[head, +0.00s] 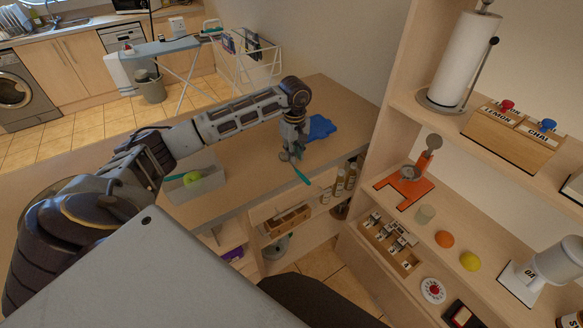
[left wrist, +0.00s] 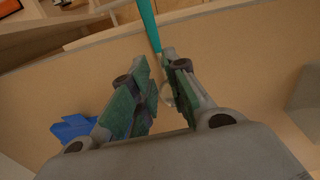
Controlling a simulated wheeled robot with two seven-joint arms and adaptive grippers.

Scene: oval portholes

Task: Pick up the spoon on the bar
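The spoon, with a teal handle (head: 301,174), lies on the wooden bar (head: 240,176), its handle reaching over the front edge. In the left wrist view the teal handle (left wrist: 150,24) runs up past the fingertips, and a faint roundish end shows between the fingers. My left gripper (head: 291,155) points down at the spoon, low over the bar. In the left wrist view its two green-padded fingers (left wrist: 160,68) stand apart with a gap, on either side of the spoon's line. Contact with the spoon cannot be made out. My right gripper is not in view.
A blue cloth (head: 320,127) lies on the bar just beyond the gripper. A grey box (head: 195,185) with a yellow-green thing in it stands to the left. Shelves (head: 400,215) with an orange stand, fruit and jars rise at the right. Bottles (head: 345,180) stand under the bar.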

